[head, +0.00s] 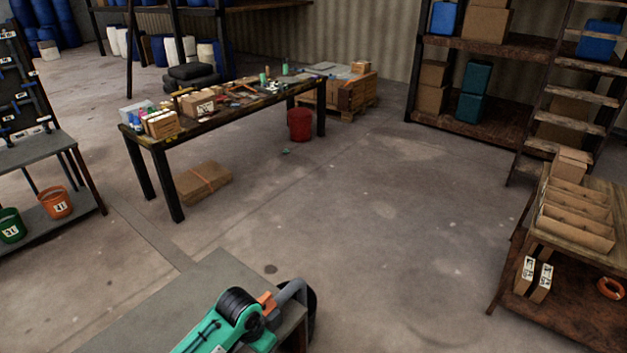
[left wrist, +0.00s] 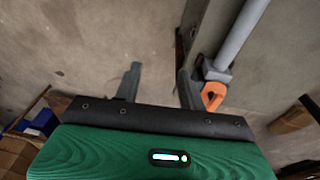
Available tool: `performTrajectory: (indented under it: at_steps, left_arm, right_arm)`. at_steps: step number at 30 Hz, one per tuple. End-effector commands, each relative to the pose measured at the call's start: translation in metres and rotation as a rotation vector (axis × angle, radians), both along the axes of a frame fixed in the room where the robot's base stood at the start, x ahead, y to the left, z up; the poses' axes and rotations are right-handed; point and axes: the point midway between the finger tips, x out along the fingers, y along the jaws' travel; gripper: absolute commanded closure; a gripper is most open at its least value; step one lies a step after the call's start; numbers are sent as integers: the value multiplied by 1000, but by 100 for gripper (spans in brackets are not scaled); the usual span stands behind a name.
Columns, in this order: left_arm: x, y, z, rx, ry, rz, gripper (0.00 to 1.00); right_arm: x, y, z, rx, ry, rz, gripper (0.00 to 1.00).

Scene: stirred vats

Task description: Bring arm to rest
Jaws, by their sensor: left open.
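My left gripper (left wrist: 159,72) shows in the left wrist view with its two dark fingers apart and nothing between them. Bare concrete floor lies behind the fingers. An orange handle-like part (left wrist: 212,95) on a grey pipe (left wrist: 238,40) is just right of the right finger; I cannot tell how far apart they are in depth. In the head view, my green arm (head: 225,325) comes in at the bottom, and its fingers are not visible. The orange part (head: 267,302) and grey pipe (head: 291,291) appear just beyond it. My right gripper is in neither view.
A grey bench top (head: 150,310) lies beside my arm. A cluttered worktable (head: 160,143) stands further back, with a red bucket (head: 300,124) by it. A wooden table with cardboard bins (head: 575,225) is at right. The middle floor (head: 390,220) is clear.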

Motion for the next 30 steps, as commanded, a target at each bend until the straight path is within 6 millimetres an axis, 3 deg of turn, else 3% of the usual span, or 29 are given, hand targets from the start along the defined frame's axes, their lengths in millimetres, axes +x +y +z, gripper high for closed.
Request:
performTrajectory:
  at_steps: [5,11,18,30]
  left_arm:
    - [-47,-9,0,-67,-36,47,59]
    - [-97,3,11,-108,-91,149,59]
    - [-153,41,30,-93,-149,300,59]
    - [-207,91,54,-15,-196,448,59]
  right_arm:
    - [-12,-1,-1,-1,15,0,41]
    - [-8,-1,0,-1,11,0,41]
    - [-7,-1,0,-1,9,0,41]
    - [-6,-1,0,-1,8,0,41]
